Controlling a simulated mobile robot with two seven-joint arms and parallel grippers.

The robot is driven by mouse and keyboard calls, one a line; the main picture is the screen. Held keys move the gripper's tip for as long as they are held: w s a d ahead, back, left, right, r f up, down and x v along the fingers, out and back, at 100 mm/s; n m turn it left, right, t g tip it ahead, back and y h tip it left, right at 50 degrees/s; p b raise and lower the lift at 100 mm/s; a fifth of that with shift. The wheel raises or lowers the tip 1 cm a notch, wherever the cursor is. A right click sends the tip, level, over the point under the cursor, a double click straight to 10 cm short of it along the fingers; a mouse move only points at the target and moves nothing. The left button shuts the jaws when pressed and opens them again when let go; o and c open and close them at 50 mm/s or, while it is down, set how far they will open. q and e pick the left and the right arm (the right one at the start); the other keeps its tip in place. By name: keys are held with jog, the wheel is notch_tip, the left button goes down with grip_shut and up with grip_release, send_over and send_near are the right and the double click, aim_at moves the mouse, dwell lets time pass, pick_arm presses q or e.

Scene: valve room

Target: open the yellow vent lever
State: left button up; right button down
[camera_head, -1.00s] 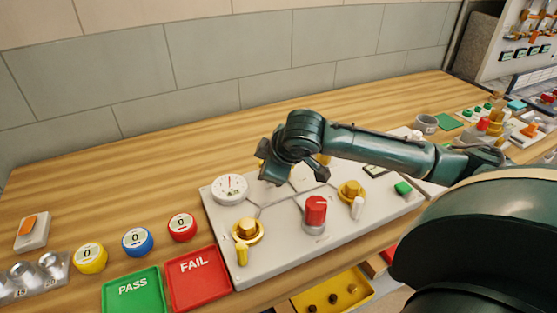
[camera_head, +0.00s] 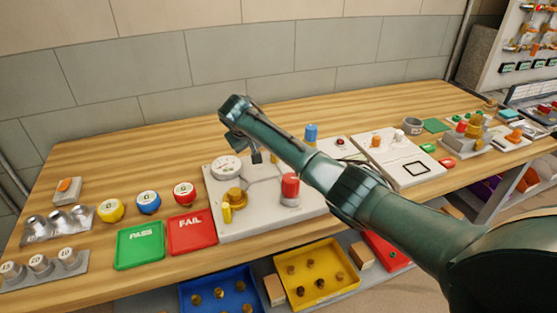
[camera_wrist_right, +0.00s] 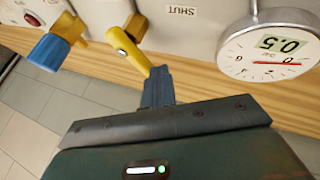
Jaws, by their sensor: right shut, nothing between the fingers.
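The yellow vent lever (camera_wrist_right: 130,46) shows in the right wrist view, slanting on the panel between a blue-handled yellow valve and the gauge. An upside-down SHUT label (camera_wrist_right: 183,10) is beside it. My right gripper (camera_wrist_right: 159,70) is shut and empty, its blue fingertips close beside the lever's end; I cannot tell if they touch. In the head view my right gripper (camera_head: 256,157) is over the back of the white panel (camera_head: 255,225), right of the gauge (camera_head: 226,168). That lever is not clearly visible there. My left gripper is out of view.
The wrist-view gauge (camera_wrist_right: 268,45) reads 0.5. Another yellow valve (camera_head: 235,197) and a red knob (camera_head: 290,188) stand on the panel's front. A blue handle (camera_head: 311,132) rises behind my arm. Green PASS (camera_head: 140,243) and red FAIL (camera_head: 192,234) trays lie left.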

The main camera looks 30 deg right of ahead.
jog(key=shift+w+d+m+g+h, duration=0.3)
jog(key=shift+w+m+g+h, duration=0.2)
jog(key=shift+m, duration=0.6)
jog(key=shift+d+f, duration=0.1)
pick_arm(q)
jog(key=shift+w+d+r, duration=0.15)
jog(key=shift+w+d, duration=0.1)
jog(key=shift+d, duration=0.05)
pick_arm(e)
jog(key=shift+w+d, duration=0.15)
jog(key=shift+d, duration=0.05)
jog(key=shift+w+d, duration=0.1)
